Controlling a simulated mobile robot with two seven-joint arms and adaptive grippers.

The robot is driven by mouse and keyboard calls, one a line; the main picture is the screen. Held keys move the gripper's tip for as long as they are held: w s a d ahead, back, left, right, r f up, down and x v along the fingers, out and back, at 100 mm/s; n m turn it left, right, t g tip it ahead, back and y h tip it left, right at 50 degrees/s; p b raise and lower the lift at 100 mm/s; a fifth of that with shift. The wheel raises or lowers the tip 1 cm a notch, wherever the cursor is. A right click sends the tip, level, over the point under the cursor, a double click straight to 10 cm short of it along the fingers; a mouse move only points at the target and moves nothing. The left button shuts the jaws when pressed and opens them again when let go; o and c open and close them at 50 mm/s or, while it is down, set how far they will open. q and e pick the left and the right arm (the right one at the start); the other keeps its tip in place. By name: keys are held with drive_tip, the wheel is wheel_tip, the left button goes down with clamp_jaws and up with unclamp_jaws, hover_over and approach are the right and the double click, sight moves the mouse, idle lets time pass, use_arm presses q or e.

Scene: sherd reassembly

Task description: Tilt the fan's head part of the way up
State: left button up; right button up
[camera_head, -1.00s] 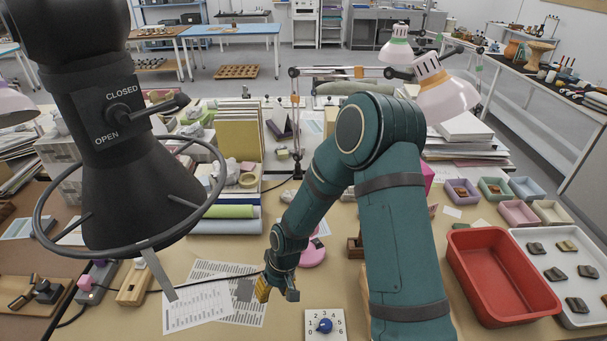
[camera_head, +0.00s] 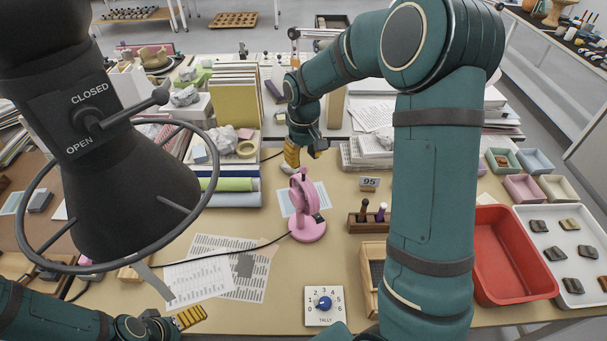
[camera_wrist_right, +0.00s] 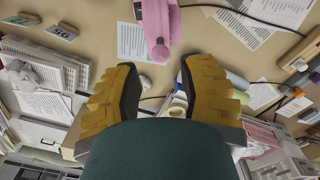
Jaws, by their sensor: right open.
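The pink fan (camera_head: 310,229) stands on its round base on the table's middle, over a sheet of paper. Its head (camera_head: 303,190) shows nearly edge-on and looks about upright; its exact tilt is hard to tell. My right gripper (camera_head: 305,156) is open and empty, above and just behind the fan's head in the head view. In the right wrist view the fan (camera_wrist_right: 158,22) is at the top, beyond the open fingers (camera_wrist_right: 160,92) and not between them. My left gripper (camera_head: 190,318) is at the lower left, away from the fan; its finger opening is unclear.
A black hooded duct with a ring (camera_head: 120,190) hangs at the left. A tally dial (camera_head: 324,305) and printed sheets (camera_head: 215,275) lie in front. A wooden holder (camera_head: 372,222) stands right of the fan, a red tray (camera_head: 510,290) farther right. A cable runs left from the fan.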

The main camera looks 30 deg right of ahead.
sight(303, 175)
wheel_tip(303, 175, down, 7)
drive_tip(key=shift+f, duration=0.1)
idle(0.4)
clamp_jaws()
